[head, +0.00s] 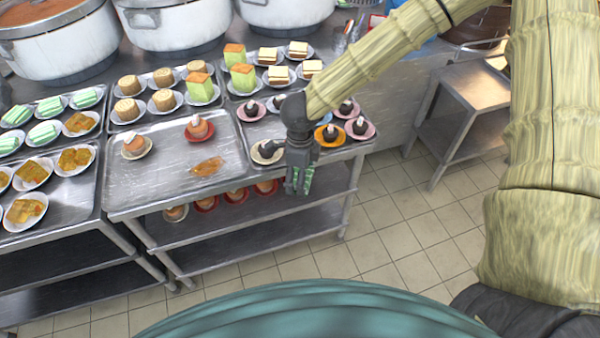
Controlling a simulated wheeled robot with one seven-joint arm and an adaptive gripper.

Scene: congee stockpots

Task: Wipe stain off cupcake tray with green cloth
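The cupcake tray (150,183) is a metal tray on the left half of the middle table, with two cupcakes near its back and left. An orange-brown stain (207,167) lies on its bare surface, toward the front right. My gripper (299,190) is right of the stain, pointing down by the table's front edge. Green cloth (308,184) shows at and between its fingertips. I cannot tell whether the fingers grip the cloth or it lies behind them on the shelf below. The fingers are small and partly merge with the green.
Small dark cakes on pink, orange and pale saucers (360,128) crowd the tray to the right. Plated cakes stand behind, and another full tray (70,205) is at left. Large steel pots (175,27) line the back. Cupcakes sit on the lower shelf (250,212). Tiled floor in front is clear.

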